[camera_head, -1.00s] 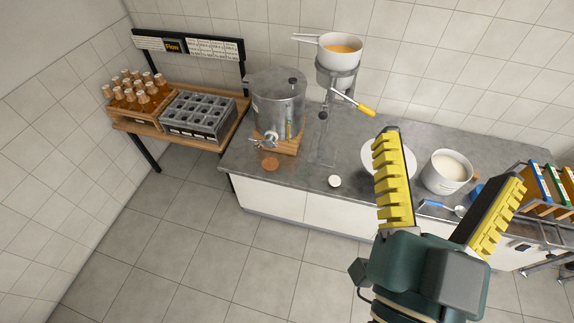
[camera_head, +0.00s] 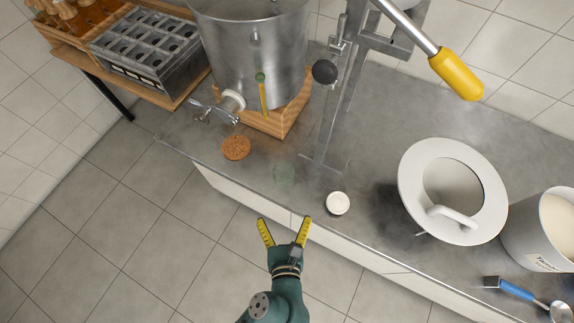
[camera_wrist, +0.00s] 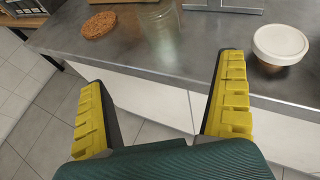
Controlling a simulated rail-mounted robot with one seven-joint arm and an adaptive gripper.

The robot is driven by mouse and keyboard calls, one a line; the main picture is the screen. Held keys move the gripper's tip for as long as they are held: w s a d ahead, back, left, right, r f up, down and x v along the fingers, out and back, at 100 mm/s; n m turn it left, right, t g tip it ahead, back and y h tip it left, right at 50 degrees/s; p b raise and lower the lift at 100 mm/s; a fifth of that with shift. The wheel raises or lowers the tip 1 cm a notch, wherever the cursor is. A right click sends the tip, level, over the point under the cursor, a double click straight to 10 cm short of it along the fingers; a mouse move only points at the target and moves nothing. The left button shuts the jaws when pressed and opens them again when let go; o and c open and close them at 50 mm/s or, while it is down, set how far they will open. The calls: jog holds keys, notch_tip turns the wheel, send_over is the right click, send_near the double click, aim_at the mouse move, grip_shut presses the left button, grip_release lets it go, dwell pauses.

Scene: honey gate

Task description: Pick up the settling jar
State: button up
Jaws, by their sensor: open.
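A small round jar with a white lid (camera_head: 338,203) stands upright near the counter's front edge; in the wrist view (camera_wrist: 281,42) it is at the upper right, with a brownish body under the lid. A faint clear glass vessel (camera_head: 285,173) stands left of it, between it and a cork mat (camera_head: 236,148). I cannot tell which of the two is the settling jar. My gripper (camera_head: 284,222) is open and empty, its yellow-padded fingers just off the counter's front edge. The clear vessel lies ahead between the fingers in the wrist view; the lidded jar is right of them.
A steel tank (camera_head: 248,60) with a tap stands on a wooden block behind the cork mat. A metal stand with a yellow-handled crank (camera_head: 456,75) rises behind. A white lid or plate (camera_head: 412,180) with a handle and a white bucket (camera_head: 545,230) stand right. Counter between them is mostly clear.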

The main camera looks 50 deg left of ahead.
jog(key=b, duration=0.3)
send_near(284, 176)
jog(key=shift+w+a, duration=0.25)
jog(key=shift+a, duration=0.3)
jog(key=shift+w+a, duration=0.25)
jog(key=shift+a, duration=0.3)
jog(key=b+x, duration=0.1)
jog(key=x, duration=0.1)
jog(key=b+x, duration=0.1)
jog(key=x, duration=0.1)
jog(key=r+b+x, duration=0.1)
jog(key=x, duration=0.1)
jog(key=shift+w+d, duration=0.1)
jog(key=shift+w, duration=0.25)
jog(key=shift+s, duration=0.1)
jog(key=shift+d, duration=0.1)
jog(key=shift+c, duration=0.2)
jog(key=c, duration=1.2)
